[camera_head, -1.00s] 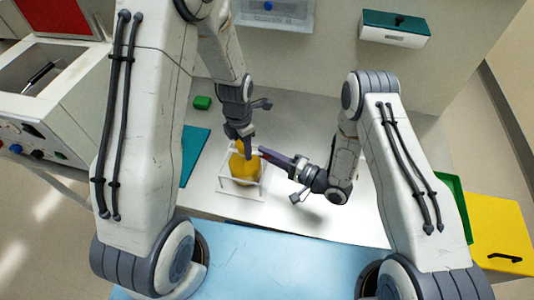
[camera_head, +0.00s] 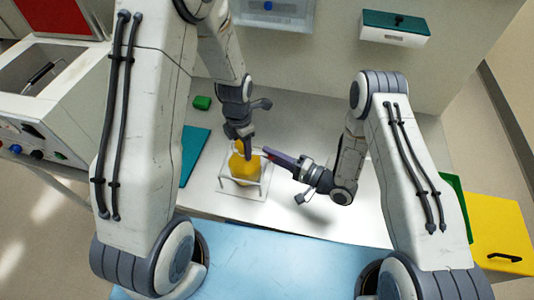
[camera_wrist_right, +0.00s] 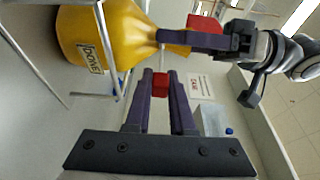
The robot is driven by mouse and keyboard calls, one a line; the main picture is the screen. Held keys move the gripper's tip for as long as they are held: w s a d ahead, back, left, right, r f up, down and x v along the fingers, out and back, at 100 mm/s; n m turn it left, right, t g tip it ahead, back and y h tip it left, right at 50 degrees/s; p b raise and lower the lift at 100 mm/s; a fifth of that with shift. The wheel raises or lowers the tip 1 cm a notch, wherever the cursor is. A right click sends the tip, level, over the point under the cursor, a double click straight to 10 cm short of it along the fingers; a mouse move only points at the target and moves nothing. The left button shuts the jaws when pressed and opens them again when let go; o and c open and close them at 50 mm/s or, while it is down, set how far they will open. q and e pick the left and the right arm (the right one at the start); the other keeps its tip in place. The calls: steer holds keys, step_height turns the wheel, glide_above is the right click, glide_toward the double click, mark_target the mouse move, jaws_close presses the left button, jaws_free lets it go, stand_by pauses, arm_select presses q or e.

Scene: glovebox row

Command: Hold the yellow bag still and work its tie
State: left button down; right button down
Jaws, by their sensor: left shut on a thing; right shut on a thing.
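The yellow bag (camera_head: 243,172) stands inside a white wire frame (camera_head: 222,188) on the bench; the right wrist view shows its body (camera_wrist_right: 95,35) with a label reading "DONE". My left gripper (camera_head: 248,155) comes down from above and is shut on the bag's gathered neck. My right gripper (camera_head: 267,151) reaches in from the right and is shut on a small red piece (camera_wrist_right: 160,85), seemingly part of the tie, a little apart from the neck. Another red piece (camera_wrist_right: 205,22) shows beside my left gripper's fingers (camera_wrist_right: 190,42). The tie around the neck is mostly hidden.
The frame's bars stand close around the bag. A green block (camera_head: 202,102) and a teal sheet (camera_head: 193,152) lie left of it. A teal-lidded box (camera_head: 396,28) is on the back wall. The white bench right of my right gripper is clear.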

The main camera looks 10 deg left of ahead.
steer(key=d, duration=0.4)
steer(key=shift+a, duration=0.1)
steer(key=c, duration=0.8)
jaws_free()
steer(key=shift+o, duration=0.2)
steer(key=v, duration=1.2)
arm_select(q)
steer(key=shift+c, duration=1.1)
jaws_free()
